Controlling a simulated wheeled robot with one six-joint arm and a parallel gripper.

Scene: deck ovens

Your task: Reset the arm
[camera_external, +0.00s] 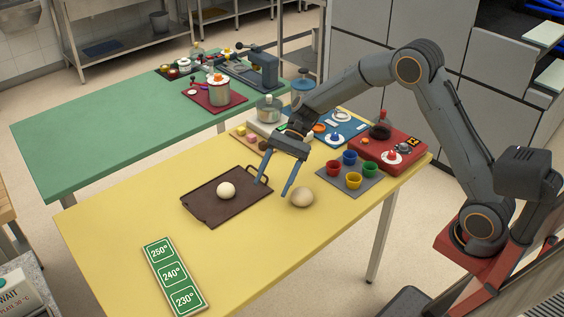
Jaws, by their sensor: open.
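My gripper (274,187) is open, with its two fingers pointing down over the yellow table (120,220). Nothing is between the fingers. They are just right of a dark brown tray (205,210), which holds a pale dough ball (226,190). A larger beige ball (302,197) lies on the table just right of the fingers; I cannot tell whether a fingertip touches it. My arm reaches in from the right, bent high at the elbow.
Coloured cups stand on a grey mat (350,182), beside a red box (400,160). A pot (268,110) stands behind my gripper. The green table (90,150) carries another pot (219,92).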

